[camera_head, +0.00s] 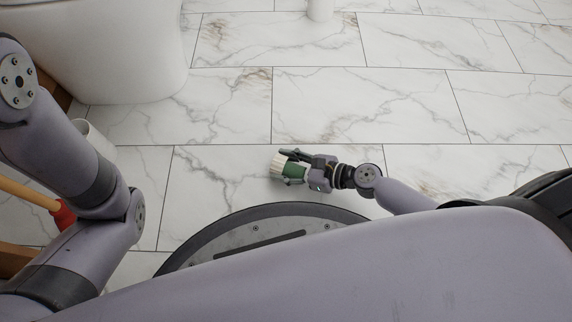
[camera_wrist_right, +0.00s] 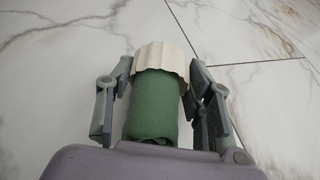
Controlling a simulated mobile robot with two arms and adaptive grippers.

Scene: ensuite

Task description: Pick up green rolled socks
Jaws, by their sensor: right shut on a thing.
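The green rolled socks (camera_head: 294,171) show in the head view near the middle, with a cream band at the left end. In the right wrist view the green roll (camera_wrist_right: 153,105) lies between the fingers, its cream end (camera_wrist_right: 160,58) pointing away from the palm. My right gripper (camera_head: 292,168) is shut on the socks, one finger on each side; it also shows in the right wrist view (camera_wrist_right: 158,85). I cannot tell whether the socks touch the floor. My left arm comes in from the left, and its gripper is out of view.
The white marble tile floor (camera_head: 350,105) is clear around the socks. A white toilet base (camera_head: 120,45) stands at the upper left. A white bin (camera_head: 95,138) and a plunger with a wooden handle and red cup (camera_head: 62,216) are at the left, near my left arm.

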